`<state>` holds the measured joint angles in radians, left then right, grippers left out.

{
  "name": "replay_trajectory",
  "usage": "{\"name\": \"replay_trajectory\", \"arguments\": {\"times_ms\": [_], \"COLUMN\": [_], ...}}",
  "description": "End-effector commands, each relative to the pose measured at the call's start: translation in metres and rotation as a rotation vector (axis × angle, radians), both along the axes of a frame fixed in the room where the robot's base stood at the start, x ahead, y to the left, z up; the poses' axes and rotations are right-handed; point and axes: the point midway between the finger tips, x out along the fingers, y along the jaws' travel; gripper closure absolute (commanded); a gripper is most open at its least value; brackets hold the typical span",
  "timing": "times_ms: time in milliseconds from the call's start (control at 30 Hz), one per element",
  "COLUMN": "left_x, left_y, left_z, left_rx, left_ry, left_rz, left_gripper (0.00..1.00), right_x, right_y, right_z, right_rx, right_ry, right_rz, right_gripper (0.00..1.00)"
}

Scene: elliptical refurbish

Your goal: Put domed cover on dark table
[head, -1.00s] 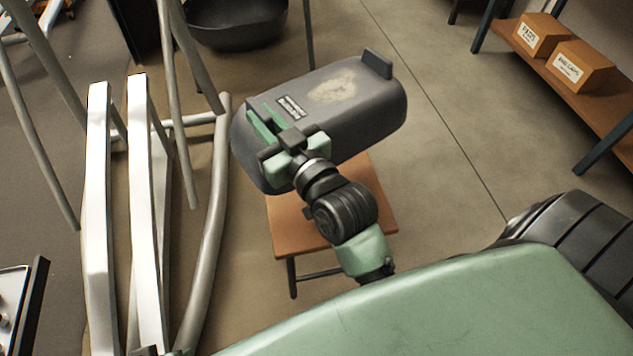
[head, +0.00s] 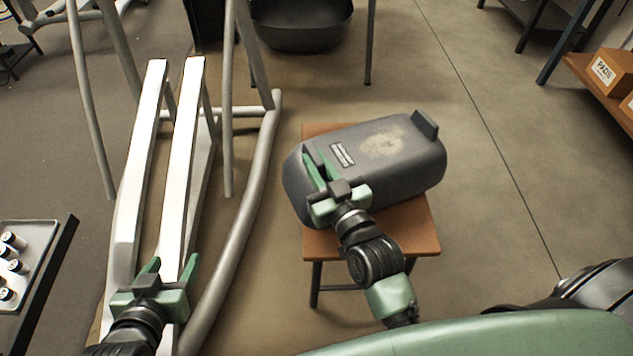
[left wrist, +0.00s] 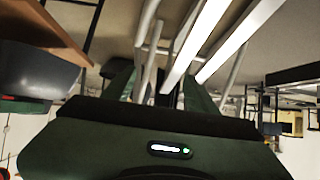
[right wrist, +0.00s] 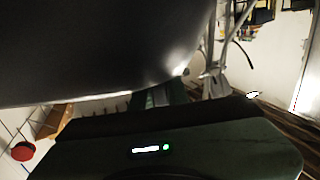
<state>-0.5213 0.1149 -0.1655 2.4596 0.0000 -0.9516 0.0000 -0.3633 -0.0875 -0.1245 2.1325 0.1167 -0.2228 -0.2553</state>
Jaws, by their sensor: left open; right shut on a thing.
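The grey domed cover (head: 400,165), with a pale worn patch and a small label, is over a brown-topped stool (head: 415,235). I cannot tell for certain whether it rests on the stool. My right gripper (head: 318,172) is shut on the cover at its left part. The cover's dark side fills the upper left of the right wrist view (right wrist: 90,50). My left gripper (head: 173,266) is open and empty, in front of white rails. A dark edge (head: 52,275), perhaps of the dark table, shows at the far left beside a tray.
The white rails and grey tubes of a frame (head: 185,150) stand left of the stool. The tray (head: 35,240) holds several small cylinders. A black tub (head: 300,25) is at the back. A shelf with boxes (head: 610,72) is at the right. The floor right of the stool is clear.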

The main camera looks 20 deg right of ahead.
Motion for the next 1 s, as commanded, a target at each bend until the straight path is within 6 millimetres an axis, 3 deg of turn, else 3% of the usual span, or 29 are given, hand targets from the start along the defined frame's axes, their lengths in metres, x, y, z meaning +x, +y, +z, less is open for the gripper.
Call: {"name": "replay_trajectory", "arguments": {"times_ms": [133, 433, 733, 1000], "left_x": [0.016, 0.030, 0.045, 0.046], "left_y": [-0.008, -0.014, -0.025, -0.026], "left_z": [0.019, 0.041, 0.089, 0.100], "left_rx": [-0.029, -0.059, -0.122, -0.132], "left_ry": [-0.126, -0.249, -0.504, -0.547], "left_rz": [-0.009, -0.018, -0.034, -0.036], "left_gripper": [0.42, 0.42, 0.42, 0.42], "right_x": [0.000, 0.000, 0.000, 0.000], "right_y": [0.000, -0.001, 0.000, -0.001], "right_z": [-0.012, -0.024, -0.050, -0.052], "right_rx": [-0.005, -0.004, -0.004, -0.003], "right_ry": [-0.008, -0.009, -0.007, -0.007], "right_rz": [-0.001, -0.001, -0.001, -0.001], "right_gripper": [1.00, 1.00, 1.00, 1.00]}}
